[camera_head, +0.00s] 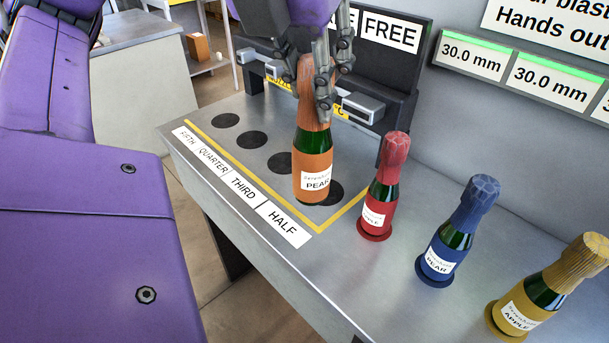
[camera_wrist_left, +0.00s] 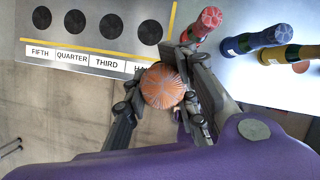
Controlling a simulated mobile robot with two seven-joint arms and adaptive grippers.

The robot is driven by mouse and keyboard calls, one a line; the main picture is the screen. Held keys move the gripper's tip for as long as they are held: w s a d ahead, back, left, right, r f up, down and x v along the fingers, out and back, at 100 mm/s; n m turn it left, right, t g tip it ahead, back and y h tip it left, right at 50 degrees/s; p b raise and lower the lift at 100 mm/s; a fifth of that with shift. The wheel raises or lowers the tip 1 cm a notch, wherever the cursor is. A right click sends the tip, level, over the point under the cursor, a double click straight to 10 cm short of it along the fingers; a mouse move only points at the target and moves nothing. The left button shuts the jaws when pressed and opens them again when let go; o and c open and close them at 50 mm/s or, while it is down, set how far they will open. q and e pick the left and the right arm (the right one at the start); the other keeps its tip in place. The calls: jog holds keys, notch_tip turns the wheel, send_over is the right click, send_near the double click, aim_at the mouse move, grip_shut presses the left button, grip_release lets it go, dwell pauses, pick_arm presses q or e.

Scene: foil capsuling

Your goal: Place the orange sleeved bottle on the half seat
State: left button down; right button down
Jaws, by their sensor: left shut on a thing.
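The orange sleeved bottle (camera_head: 313,170), labelled PEAR, is upright with an orange cap sleeve. My left gripper (camera_head: 318,92) is shut on its sleeved neck from above. In the left wrist view the orange sleeve top (camera_wrist_left: 163,87) sits between the fingers of my left gripper (camera_wrist_left: 160,98). The half seat (camera_head: 330,193) is a dark disc behind the HALF label, partly hidden by the bottle in the head view. It shows bare in the left wrist view (camera_wrist_left: 150,32). I cannot tell whether the bottle's base touches the surface. My right gripper is not in view.
The other seats, fifth (camera_head: 225,121), quarter (camera_head: 251,139) and third (camera_head: 279,162), are empty. Red (camera_head: 379,190), blue (camera_head: 455,235) and yellow (camera_head: 540,295) sleeved bottles stand to the right. A dark fixture with a FREE sign (camera_head: 391,32) stands behind. The bench's front edge is near.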

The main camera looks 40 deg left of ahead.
pick_arm(q)
jog(key=w+a+f, duration=0.6)
jog(key=w+f, duration=0.6)
jog(key=shift+a+f+b, duration=0.15)
jog(key=shift+f+b, duration=0.2)
jog(key=shift+f, duration=0.25)
jog(key=c, duration=1.4)
grip_release()
jog(key=shift+r, duration=0.15)
